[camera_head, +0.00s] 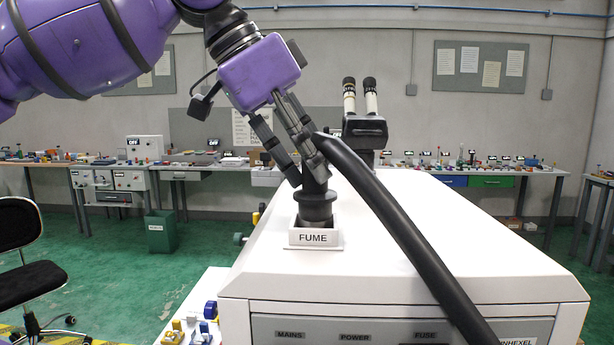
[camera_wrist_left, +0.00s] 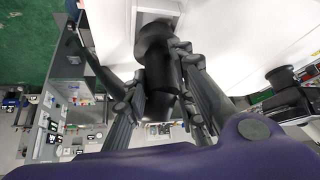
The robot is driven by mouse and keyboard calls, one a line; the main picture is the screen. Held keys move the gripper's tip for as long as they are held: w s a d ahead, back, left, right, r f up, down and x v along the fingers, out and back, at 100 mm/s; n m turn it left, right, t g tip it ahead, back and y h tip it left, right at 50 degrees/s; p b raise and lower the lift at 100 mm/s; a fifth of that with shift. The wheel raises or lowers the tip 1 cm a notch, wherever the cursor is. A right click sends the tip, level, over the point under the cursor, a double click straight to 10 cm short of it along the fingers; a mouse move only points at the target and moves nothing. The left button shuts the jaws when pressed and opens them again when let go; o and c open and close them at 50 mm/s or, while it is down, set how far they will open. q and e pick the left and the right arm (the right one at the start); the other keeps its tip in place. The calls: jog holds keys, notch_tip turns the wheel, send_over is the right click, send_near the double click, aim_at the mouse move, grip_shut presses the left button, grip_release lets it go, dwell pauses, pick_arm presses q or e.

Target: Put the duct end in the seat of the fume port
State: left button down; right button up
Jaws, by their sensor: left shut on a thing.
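The black duct end (camera_head: 315,196) stands upright at the fume port (camera_head: 315,238), a white square seat labelled FUME on top of the white machine. Its lower flange is at the seat opening; I cannot tell how deep it sits. My left gripper (camera_head: 308,172) is shut on the duct end, with fingers on both sides. The black duct hose (camera_head: 400,235) bends from the duct end down to the right over the machine's front. In the left wrist view the duct end (camera_wrist_left: 160,55) is between the fingers (camera_wrist_left: 165,105), with its lower end at the white seat. My right gripper is not in view.
The white machine (camera_head: 450,240) fills the right foreground. A black microscope-like eyepiece unit (camera_head: 364,130) stands behind the port. A small table (camera_head: 195,325) with coloured parts is at lower left, near a black chair (camera_head: 30,265). Workbenches line the back wall.

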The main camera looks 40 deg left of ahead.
aim_at(315, 186)
pick_arm(q)
notch_tip(315, 186, down, 2)
jog(key=shift+f, duration=0.15)
jog(key=shift+a+f, duration=0.1)
jog(key=shift+f, duration=0.15)
jog(key=c, duration=1.4)
grip_release()
jog(key=shift+c, duration=0.2)
